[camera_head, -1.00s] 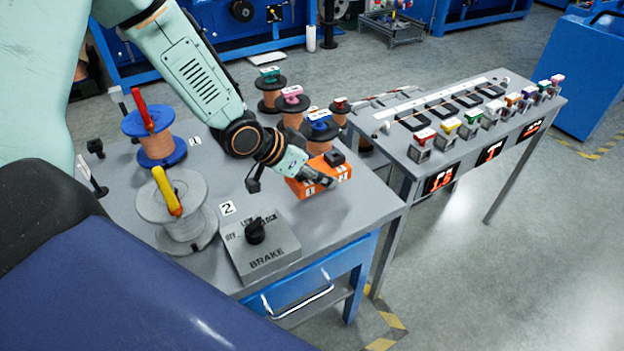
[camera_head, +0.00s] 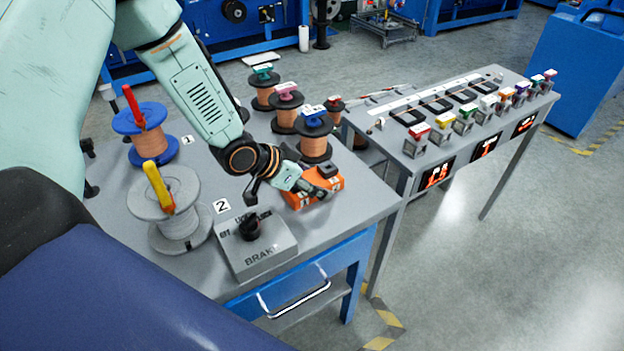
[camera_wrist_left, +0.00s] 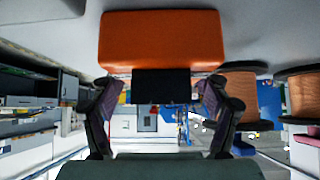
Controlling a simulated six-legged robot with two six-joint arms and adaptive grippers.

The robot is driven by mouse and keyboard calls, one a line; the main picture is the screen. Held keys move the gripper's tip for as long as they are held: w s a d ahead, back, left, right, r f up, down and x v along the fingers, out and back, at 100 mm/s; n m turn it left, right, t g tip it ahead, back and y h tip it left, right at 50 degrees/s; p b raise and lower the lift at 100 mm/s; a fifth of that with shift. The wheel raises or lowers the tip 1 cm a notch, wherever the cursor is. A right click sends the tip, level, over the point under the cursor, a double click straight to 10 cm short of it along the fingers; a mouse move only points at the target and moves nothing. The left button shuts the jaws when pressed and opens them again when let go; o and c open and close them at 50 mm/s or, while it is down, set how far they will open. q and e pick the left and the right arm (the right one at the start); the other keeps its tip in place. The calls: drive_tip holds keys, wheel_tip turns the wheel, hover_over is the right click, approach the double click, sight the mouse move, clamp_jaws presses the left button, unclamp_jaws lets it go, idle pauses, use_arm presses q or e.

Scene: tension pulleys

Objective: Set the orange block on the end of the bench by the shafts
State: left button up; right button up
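The orange block (camera_head: 322,195) has numbered labels and a black knob (camera_head: 328,171) on top. It is at the right-hand end of the grey bench (camera_head: 345,225), near the copper spools. My left gripper (camera_head: 318,188) is at the block's knob in the head view. In the left wrist view, the orange block (camera_wrist_left: 160,42) fills the top centre and its black knob sits between my left fingers (camera_wrist_left: 162,95). A gap shows on each side of the knob, so the fingers look open around it. My right gripper is in neither view.
A brake box (camera_head: 260,255) stands at the bench's front. A blue-rimmed spool (camera_head: 147,135) and a grey spool (camera_head: 172,210) stand left. Black-rimmed copper spools (camera_head: 314,140) stand close behind the block. A second table (camera_head: 425,180) with coloured-top parts stands right.

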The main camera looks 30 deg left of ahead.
use_arm(q)
drive_tip(key=shift+o, duration=0.6)
drive_tip(key=shift+a+r, duration=0.1)
drive_tip(key=shift+r, duration=0.15)
drive_tip(key=p+v, duration=0.4)
drive_tip(key=v, duration=0.2)
drive_tip(key=shift+s+a+r, duration=0.1)
drive_tip(key=shift+s+r, duration=0.1)
drive_tip(key=shift+r, duration=0.15)
drive_tip(key=shift+s+r, duration=0.1)
drive_tip(key=shift+s, duration=0.1)
drive_tip(key=shift+a, duration=0.1)
